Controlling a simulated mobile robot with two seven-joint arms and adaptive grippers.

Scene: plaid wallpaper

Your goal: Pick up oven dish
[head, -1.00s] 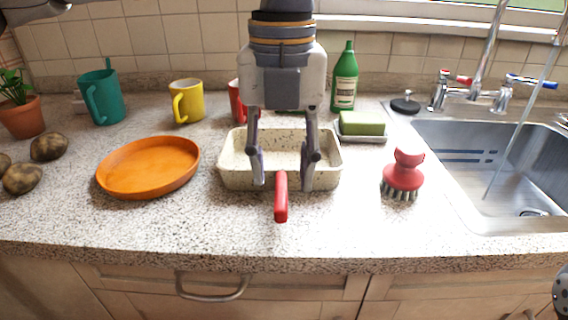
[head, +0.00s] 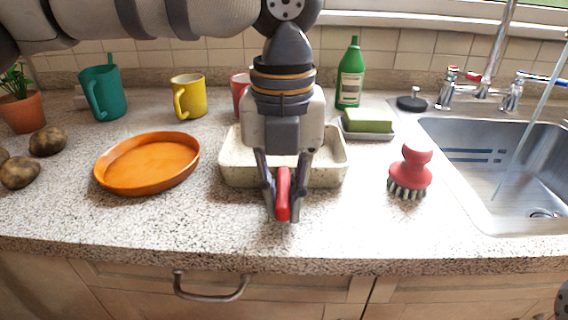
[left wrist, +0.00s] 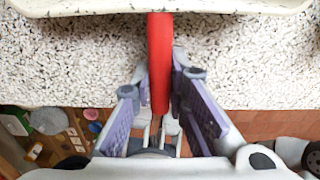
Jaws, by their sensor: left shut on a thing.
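The oven dish is a cream, speckled rectangular dish (head: 236,174) with a red handle (head: 283,188) pointing to the counter's front edge. It appears to rest on the counter. My left gripper (head: 282,213) comes down over the dish from behind, with its fingers shut on the red handle. The gripper and wrist hide the middle of the dish. In the left wrist view, the red handle (left wrist: 160,60) lies between the fingers of my left gripper (left wrist: 160,84), and the dish's rim (left wrist: 80,9) shows at the top.
An orange round dish (head: 148,165) lies left of the oven dish. A red brush (head: 411,170), a green sponge on a tray (head: 368,122) and the sink (head: 480,185) are to the right. A red mug (head: 240,88), yellow mug (head: 189,97) and green bottle (head: 350,75) stand behind.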

